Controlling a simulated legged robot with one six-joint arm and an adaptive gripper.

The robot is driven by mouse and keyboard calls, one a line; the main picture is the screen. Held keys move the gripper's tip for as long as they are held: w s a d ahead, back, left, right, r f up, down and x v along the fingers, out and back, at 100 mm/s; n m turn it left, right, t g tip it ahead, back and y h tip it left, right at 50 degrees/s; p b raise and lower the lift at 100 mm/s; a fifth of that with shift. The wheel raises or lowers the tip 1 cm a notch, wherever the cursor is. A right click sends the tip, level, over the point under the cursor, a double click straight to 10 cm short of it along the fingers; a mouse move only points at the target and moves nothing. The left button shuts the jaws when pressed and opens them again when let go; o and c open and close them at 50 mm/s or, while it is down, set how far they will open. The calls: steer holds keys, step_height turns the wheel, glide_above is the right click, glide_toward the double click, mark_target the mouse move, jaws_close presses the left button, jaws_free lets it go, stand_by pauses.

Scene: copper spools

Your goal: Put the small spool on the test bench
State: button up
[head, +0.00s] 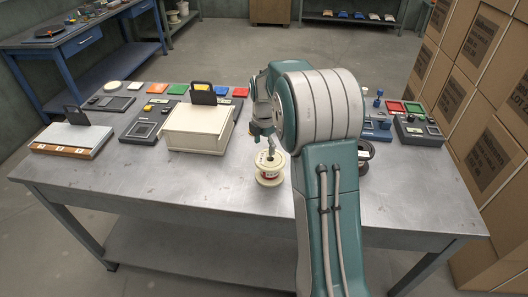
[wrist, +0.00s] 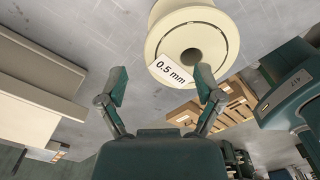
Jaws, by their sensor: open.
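A cream spool (head: 270,178) stands upright on the grey metal table (head: 215,190), just left of my arm. It also shows large at the top of the wrist view (wrist: 200,30), with a white "0.5 mm" label and a round hole in its end. My gripper (head: 264,137) is just above this spool. In the wrist view my gripper (wrist: 160,86) has its fingers spread, with nothing between them; the spool is beyond the fingertips. A dark spool-like thing (head: 366,151) is right of my arm, partly hidden by it. Which surface is the test bench is not clear.
A beige box (head: 196,138), a dark device (head: 146,130) and a pale box (head: 68,139) stand on the table's left. Small instruments (head: 418,134) stand at its right. Stacked cartons (head: 490,145) rise beyond the right edge. The table's front left is clear.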

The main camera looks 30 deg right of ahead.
steer(key=s+a+r+m+t, duration=0.1)
steer(key=s+a+r+m, duration=0.15)
steer(key=r, duration=0.45)
steer(key=s+a+r+m, duration=0.1)
steer(key=s+a+r, duration=0.15)
steer(key=r, duration=0.45)
steer(key=s+a+m+t, duration=0.2)
steer(key=s+a+m, duration=0.2)
steer(key=s+m, duration=0.4)
steer(key=s+a+m+t, duration=0.2)
steer(key=s+a+m, duration=0.3)
steer(key=s, duration=1)
steer(key=shift+s+r+m+t, duration=0.15)
steer(key=shift+s+m+t, duration=0.2)
steer(key=shift+m, duration=1.5)
